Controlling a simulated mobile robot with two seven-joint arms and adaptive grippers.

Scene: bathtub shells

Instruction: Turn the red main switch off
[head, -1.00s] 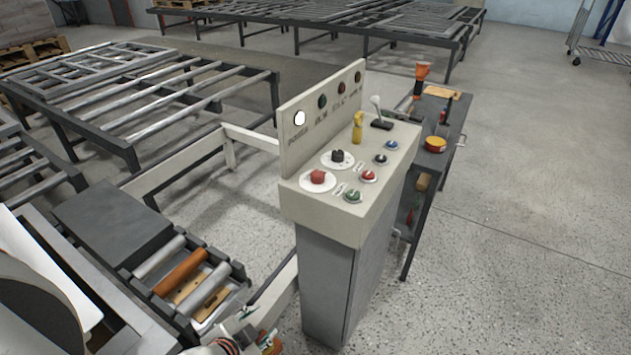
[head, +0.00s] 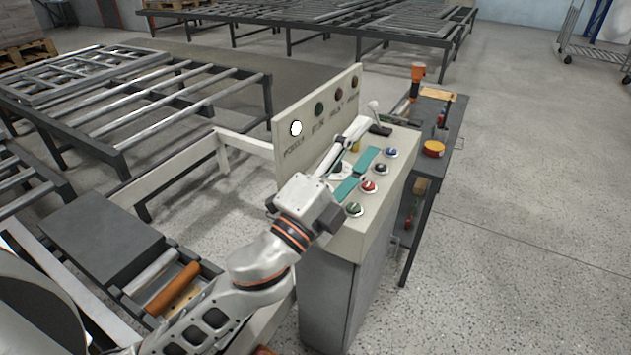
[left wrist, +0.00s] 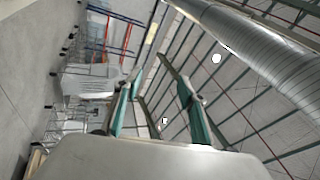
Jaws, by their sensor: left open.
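The control console (head: 350,240) is a cream cabinet with a sloped button panel and a raised back plate. The large red knob on a white round plate, at its near left corner in the earlier head view, is now hidden behind my left gripper's body. My left gripper (head: 370,140) is open and empty above the panel, its teal-padded fingers pointing toward the far end. Its two spread fingers also show in the left wrist view (left wrist: 151,68). A smaller red button (head: 368,186) shows to the right of the fingers. My right gripper is not in view.
A green button (head: 354,209), a blue button (head: 391,153) and a white-knobbed lever (head: 376,115) are on the panel. A tool table (head: 455,125) stands behind right. A roller conveyor (head: 175,285) is at left. Open floor lies to the right.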

